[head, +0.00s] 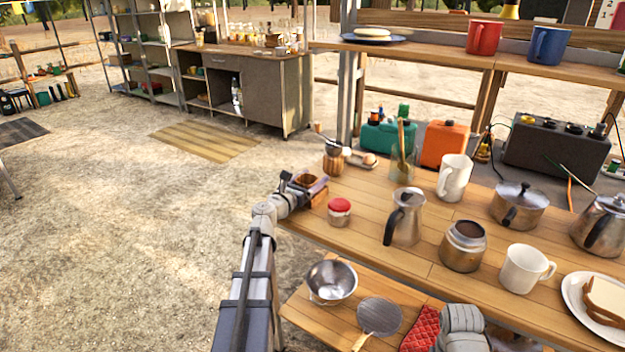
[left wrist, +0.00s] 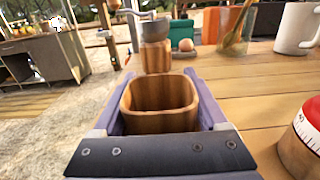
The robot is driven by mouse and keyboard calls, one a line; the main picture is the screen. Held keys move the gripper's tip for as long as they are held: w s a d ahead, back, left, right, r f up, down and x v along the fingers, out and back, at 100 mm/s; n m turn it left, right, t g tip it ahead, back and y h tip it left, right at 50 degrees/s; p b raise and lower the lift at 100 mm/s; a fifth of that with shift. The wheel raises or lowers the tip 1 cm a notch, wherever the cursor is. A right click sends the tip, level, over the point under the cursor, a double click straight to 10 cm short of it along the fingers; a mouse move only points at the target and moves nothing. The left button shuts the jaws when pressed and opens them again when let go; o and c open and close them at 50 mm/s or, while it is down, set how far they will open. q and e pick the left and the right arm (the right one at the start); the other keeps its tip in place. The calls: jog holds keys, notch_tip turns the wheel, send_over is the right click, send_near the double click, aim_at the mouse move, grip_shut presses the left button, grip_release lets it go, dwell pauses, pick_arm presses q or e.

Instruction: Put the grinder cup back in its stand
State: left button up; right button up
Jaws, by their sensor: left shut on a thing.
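The grinder cup is a square, hollow wooden cup (left wrist: 160,118) with its open top toward me in the left wrist view. It also shows in the head view (head: 307,179). My left gripper (head: 311,187) is shut on it, with one finger on each side (left wrist: 160,105), at the near left edge of the wooden table. The grinder (head: 333,158), with a metal top, crank and wooden lower body, stands just beyond the cup. Whether cup and grinder touch is unclear.
A red-topped kitchen timer (head: 340,212) stands close to the right of my left gripper. A jar with wooden utensils (head: 403,165), a small dish with an egg (head: 362,159), a steel jug (head: 404,218) and a white mug (head: 453,178) stand farther right. Open ground lies left.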

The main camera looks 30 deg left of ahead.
pick_arm(q)
jog(key=o, duration=1.3)
jog(key=s, duration=0.8)
jog(key=shift+a, duration=0.3)
jog(key=shift+w, duration=0.1)
